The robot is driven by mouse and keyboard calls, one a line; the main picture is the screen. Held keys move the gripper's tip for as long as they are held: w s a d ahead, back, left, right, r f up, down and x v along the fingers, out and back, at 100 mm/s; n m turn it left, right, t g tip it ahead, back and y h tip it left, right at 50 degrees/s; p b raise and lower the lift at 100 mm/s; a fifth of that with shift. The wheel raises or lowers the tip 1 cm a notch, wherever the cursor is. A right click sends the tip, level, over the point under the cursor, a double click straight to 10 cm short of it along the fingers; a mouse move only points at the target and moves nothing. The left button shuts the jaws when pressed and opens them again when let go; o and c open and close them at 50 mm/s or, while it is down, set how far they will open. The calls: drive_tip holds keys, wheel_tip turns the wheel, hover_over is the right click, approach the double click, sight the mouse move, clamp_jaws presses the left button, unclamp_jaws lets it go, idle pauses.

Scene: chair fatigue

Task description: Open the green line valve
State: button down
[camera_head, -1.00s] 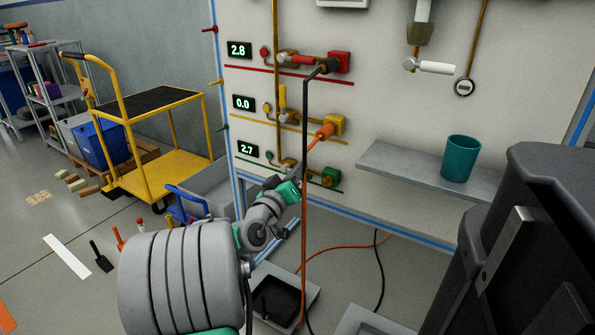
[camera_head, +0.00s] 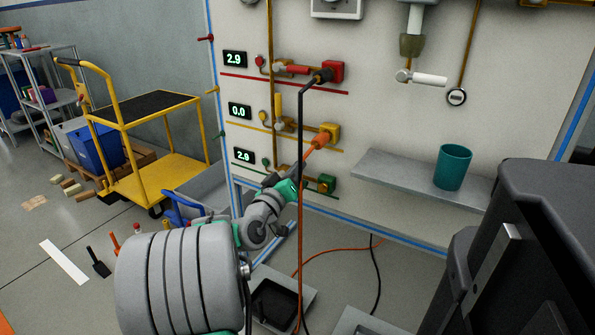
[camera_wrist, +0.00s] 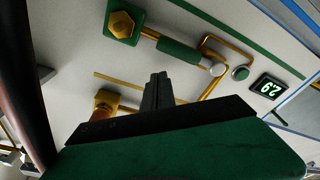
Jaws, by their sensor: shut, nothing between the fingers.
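The green line valve has a green lever handle (camera_wrist: 180,50), seen in the wrist view, lying along its brass pipe. The handle runs between a green block with a brass hex fitting (camera_wrist: 123,22) and a round silver pivot. The green block (camera_head: 327,183) also shows in the head view; the handle there is mostly hidden by my gripper and the hoses. The green line's display (camera_head: 243,155) reads 2.9. My gripper (camera_wrist: 158,78) is shut and empty, its dark fingers apart from the handle in the wrist picture. The depth gap is hard to tell.
The yellow line's lever (camera_head: 278,105) stands upright, display 0.0. The red line's lever (camera_head: 292,69) lies along its pipe, display 2.9. Black and orange hoses (camera_head: 301,230) hang close to my gripper. A shelf (camera_head: 400,178) with a teal cup (camera_head: 453,167) is at right.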

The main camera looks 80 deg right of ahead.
drive_tip(key=w+r+v, duration=0.1)
drive_tip(key=v, duration=0.8)
drive_tip(key=shift+a, duration=0.35)
